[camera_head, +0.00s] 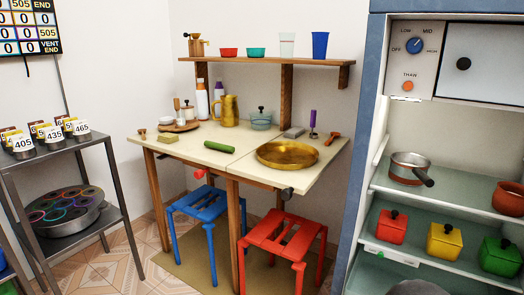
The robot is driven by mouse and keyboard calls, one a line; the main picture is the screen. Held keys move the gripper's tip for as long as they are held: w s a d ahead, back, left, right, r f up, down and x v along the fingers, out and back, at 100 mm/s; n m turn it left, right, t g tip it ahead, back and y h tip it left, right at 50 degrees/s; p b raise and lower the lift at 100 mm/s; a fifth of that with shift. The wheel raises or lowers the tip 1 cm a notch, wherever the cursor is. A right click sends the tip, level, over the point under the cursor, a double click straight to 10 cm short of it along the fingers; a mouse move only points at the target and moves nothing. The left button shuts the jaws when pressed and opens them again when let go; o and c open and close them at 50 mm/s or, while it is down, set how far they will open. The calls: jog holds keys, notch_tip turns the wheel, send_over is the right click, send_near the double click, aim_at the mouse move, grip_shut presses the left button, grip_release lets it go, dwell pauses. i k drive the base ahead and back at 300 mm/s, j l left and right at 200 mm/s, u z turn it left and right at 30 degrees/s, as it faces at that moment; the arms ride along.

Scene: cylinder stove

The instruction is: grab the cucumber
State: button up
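The cucumber (220,147) is a short green cylinder lying on the cream table top (237,165). It lies near the table's front edge, left of the large golden pan (288,155). It is fully visible, with clear table around it. My gripper is not clearly seen in this view. A grey rounded shape at the bottom edge, right of the middle, is cut off, and I cannot tell what it is.
A yellow jug (229,110), a glass pot (261,121) and bottles stand at the table's back. A blue stool (203,206) and a red stool (285,238) stand at its front. An open fridge (440,205) is at right, a metal rack (68,148) at left.

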aim_at(224, 147)
jog(key=l+z, duration=0.15)
jog(key=z, duration=0.9)
jog(key=u, duration=1.7)
jog(key=i, duration=0.05)
